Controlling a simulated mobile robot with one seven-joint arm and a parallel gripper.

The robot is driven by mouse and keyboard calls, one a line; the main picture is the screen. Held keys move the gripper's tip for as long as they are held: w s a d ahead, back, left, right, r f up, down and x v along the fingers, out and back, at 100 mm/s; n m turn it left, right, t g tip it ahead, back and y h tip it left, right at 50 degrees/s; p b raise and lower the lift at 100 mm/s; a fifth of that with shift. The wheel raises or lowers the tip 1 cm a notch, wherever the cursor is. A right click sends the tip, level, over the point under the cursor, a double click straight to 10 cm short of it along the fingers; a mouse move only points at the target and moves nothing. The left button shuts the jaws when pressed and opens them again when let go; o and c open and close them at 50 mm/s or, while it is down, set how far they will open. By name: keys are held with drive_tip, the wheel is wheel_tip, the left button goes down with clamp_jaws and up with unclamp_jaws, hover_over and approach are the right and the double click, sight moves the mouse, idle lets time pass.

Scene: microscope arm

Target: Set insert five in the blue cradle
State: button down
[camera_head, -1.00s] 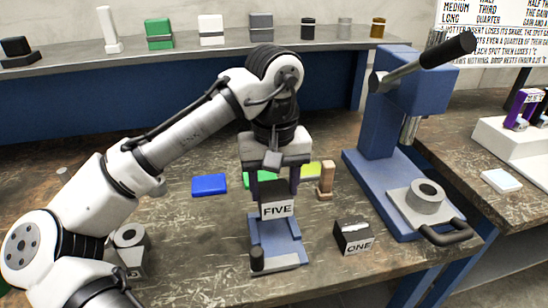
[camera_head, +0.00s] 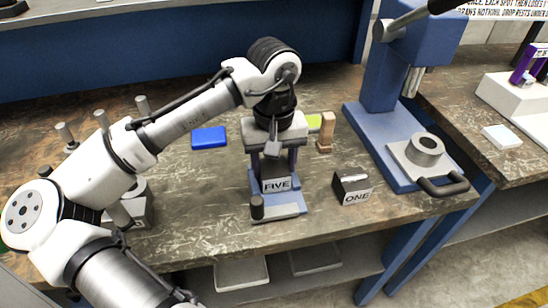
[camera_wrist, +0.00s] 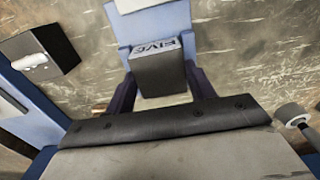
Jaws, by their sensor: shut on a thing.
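Insert five (camera_head: 276,186) is a dark block with a white FIVE label, upright at the blue cradle (camera_head: 286,202). My gripper (camera_head: 273,168) is shut on it from above. The wrist view shows insert five (camera_wrist: 160,70) between the two purple fingers of my gripper (camera_wrist: 161,88), with the cradle (camera_wrist: 150,28) beyond it. The block hides the back of the cradle, so I cannot tell whether it rests on the cradle or hangs just above. The cradle's grey front bar and black knob are clear of the block.
Insert one (camera_head: 352,189) stands right of the cradle. A blue press (camera_head: 390,140) stands farther right. A wooden piece (camera_head: 326,132) and a blue pad (camera_head: 209,138) lie behind. A grey holder (camera_head: 138,208) is at left, beside my arm.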

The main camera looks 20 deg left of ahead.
sight(274, 167)
drive_tip(key=c, duration=0.5)
unclamp_jaws()
drive_tip(key=shift+f, duration=0.1)
wheel_tip(274, 167, up, 12)
drive_tip(key=shift+r, duration=0.15)
